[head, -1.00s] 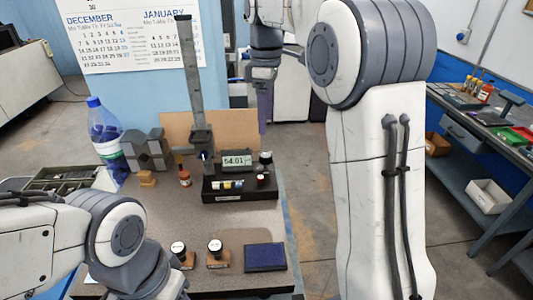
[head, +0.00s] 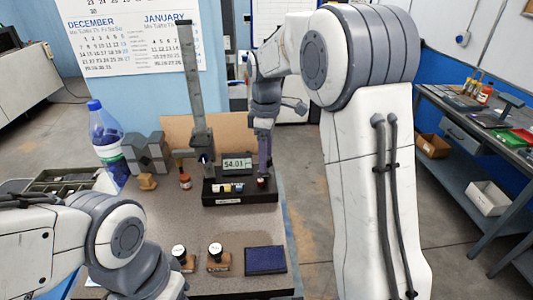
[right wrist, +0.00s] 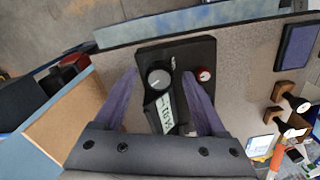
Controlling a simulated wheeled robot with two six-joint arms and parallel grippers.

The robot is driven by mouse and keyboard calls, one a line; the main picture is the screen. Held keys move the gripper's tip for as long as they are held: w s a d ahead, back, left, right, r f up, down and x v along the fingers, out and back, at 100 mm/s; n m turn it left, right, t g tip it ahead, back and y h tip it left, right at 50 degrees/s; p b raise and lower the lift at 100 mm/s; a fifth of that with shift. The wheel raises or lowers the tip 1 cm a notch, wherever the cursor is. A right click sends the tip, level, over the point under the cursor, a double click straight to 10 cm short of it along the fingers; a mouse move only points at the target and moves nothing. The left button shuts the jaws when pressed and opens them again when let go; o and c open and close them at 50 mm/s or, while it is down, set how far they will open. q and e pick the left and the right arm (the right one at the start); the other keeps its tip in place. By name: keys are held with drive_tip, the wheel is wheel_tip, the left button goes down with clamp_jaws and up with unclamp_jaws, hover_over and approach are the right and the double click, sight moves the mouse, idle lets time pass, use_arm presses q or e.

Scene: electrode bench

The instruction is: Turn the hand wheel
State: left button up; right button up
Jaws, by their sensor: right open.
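A small round wheel (right wrist: 159,78) with a grey face and dark rim, which I take for the hand wheel, sits on a black instrument base (right wrist: 186,52). In the right wrist view my right gripper (right wrist: 160,73) is open, its two purple fingers on either side of the wheel with gaps visible. Whether they touch it lower down I cannot tell. In the head view my right gripper (head: 264,165) points down over the right end of the black base (head: 225,197) and hides the wheel. Only my left arm shows; its gripper is not in view.
A tall grey post (head: 193,85) stands left of the base. A blue pad (head: 265,260) and two stamps (head: 217,256) lie in front. The bench between is clear.

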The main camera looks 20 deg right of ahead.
clamp_jaws()
